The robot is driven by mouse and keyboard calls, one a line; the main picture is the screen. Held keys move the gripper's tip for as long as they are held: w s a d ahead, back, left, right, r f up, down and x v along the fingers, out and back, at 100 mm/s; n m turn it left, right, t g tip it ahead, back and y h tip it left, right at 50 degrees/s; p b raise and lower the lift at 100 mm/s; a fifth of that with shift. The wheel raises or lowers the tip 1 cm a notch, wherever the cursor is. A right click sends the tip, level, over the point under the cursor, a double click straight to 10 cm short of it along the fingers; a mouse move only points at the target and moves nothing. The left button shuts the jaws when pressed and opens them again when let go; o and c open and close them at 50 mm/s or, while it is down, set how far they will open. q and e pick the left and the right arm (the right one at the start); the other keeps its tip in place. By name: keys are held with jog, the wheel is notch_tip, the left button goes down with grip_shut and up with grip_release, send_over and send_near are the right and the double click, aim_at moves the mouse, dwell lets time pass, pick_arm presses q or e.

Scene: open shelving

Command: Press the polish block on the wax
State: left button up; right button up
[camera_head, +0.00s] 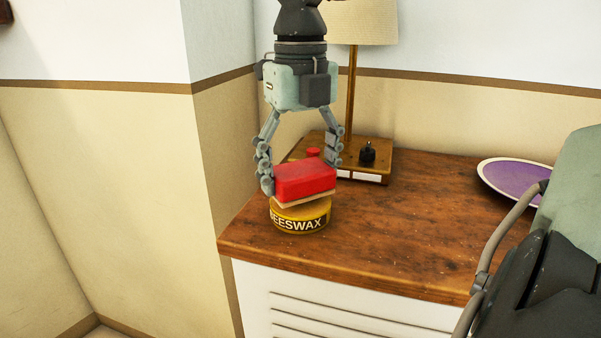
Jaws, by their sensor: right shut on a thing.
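The polish block (305,181) is red with a pale tan underside. My right gripper (302,174) comes down from above, with its fingers on either side of the block, and is shut on it. The wax is a round yellow tin (300,217) labelled BEESWAX, standing on the wooden top. The block is directly above the tin, slightly tilted, and its underside appears to touch the tin's top. The tin's upper face is mostly hidden by the block. My left gripper is not in view.
The wooden cabinet top (400,235) is clear in front and to the right of the tin. A lamp (351,90) stands behind on a wooden base with a dark knob. A purple plate (512,180) lies at the right. A wall corner is close on the left.

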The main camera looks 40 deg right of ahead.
aim_at(301, 168)
jog(key=shift+r+p, duration=1.65)
jog(key=shift+r, duration=1.2)
jog(key=shift+d, duration=0.1)
